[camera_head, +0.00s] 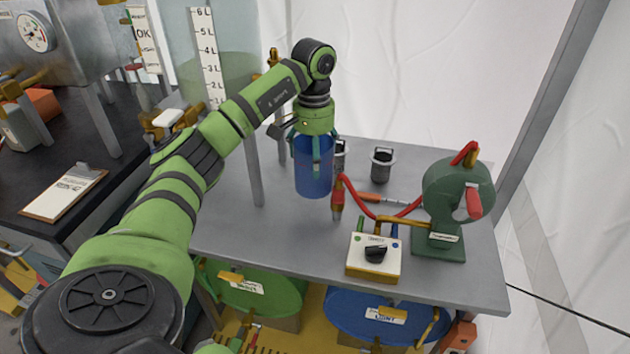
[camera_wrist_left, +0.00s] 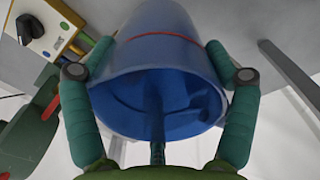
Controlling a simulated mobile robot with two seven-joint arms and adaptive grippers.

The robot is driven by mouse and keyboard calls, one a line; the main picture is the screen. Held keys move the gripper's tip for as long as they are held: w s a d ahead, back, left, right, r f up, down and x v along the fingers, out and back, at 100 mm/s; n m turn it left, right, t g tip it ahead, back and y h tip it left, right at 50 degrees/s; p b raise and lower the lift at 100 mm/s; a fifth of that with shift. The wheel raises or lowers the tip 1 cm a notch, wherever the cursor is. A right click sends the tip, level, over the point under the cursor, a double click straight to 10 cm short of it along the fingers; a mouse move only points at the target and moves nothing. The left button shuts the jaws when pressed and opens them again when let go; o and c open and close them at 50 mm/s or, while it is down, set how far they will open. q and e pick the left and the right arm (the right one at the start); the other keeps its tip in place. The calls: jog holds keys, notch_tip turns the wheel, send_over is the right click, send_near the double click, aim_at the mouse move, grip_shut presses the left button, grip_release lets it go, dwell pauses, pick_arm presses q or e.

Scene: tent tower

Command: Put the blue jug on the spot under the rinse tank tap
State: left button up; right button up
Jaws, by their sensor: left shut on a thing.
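The blue jug (camera_head: 313,172) is upright over the grey table in the head view, left of the red hose. My left gripper (camera_head: 313,148) comes from above and is shut on it. In the left wrist view the two green fingers (camera_wrist_left: 160,85) grip the jug (camera_wrist_left: 150,50) on opposite sides, near its open rim. I cannot tell whether its base touches the table. A clear tank with a litre scale (camera_head: 208,55) stands behind my arm, with a brass fitting (camera_head: 273,57) beside it. The spot under the tap is not clearly visible. My right gripper is out of view.
The grey table (camera_head: 440,285) holds a dark metal cup (camera_head: 382,165), a green hose reel (camera_head: 458,200) and a switch box (camera_head: 374,257). A red hose (camera_head: 358,203) lies close to the jug's right side. A clipboard (camera_head: 65,193) lies on the black counter.

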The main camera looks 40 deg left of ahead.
pick_arm(q)
jog(key=shift+f, duration=3.5)
jog(key=shift+f, duration=0.1)
jog(key=o, duration=1.1)
notch_tip(320, 180, up, 12)
jog(key=shift+r, duration=0.15)
